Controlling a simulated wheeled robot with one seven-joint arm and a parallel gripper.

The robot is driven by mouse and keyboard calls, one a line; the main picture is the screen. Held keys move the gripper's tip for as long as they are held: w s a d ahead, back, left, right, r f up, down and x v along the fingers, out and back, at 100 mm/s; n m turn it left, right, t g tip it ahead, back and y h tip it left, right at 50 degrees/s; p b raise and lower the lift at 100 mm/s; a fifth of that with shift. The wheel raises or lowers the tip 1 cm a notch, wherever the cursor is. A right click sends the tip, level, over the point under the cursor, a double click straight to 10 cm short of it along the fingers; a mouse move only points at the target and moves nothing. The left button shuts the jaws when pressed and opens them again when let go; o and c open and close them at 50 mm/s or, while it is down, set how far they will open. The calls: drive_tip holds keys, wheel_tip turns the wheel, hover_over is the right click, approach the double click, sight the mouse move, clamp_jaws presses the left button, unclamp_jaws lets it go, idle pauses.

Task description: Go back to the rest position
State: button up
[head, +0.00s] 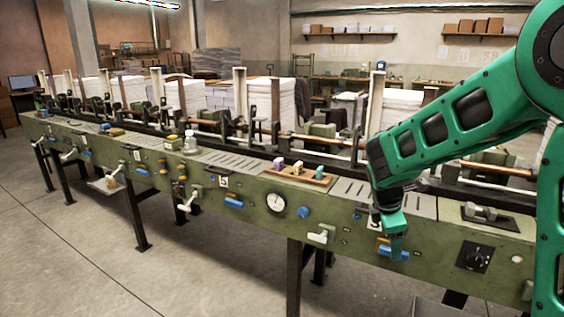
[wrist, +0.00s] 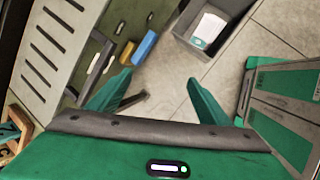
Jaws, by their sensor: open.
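My gripper (head: 392,238) hangs at the end of my green arm, in front of the right part of the long green gathering machine (head: 240,172). In the wrist view its two green fingers (wrist: 160,95) are spread apart with nothing between them. In the head view the fingers overlap the machine's front panel near a blue handle (head: 394,254). I cannot tell whether they touch it. The blue handle also shows in the wrist view (wrist: 145,48), beyond the left finger.
A wooden tray (head: 316,181) with small blocks sits on the machine top. A grey bin (wrist: 182,30) holding paper stands on the floor. White paper stacks (head: 394,108) stand behind the machine. The floor (head: 70,255) at front left is clear.

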drive_tip(key=s+d+r+m+g+y, duration=0.1)
drive_tip(key=s+d+m, duration=0.35)
drive_tip(key=s, duration=0.35)
drive_tip(key=s+d+r+m+g+y, duration=0.1)
drive_tip(key=s+d+r+m, duration=0.15)
drive_tip(key=s+m, duration=0.45)
drive_tip(key=s+d+r+m+g, duration=0.1)
drive_tip(key=s+d+m, duration=0.4)
drive_tip(key=s, duration=0.4)
drive_tip(key=s+a+m+y, duration=0.1)
drive_tip(key=s+m, duration=0.6)
drive_tip(key=s, duration=0.3)
drive_tip(key=shift+s+a+f+y, duration=0.25)
drive_tip(key=shift+y, duration=0.15)
drive_tip(key=shift+w+f, duration=0.25)
drive_tip(key=shift+w, duration=0.4)
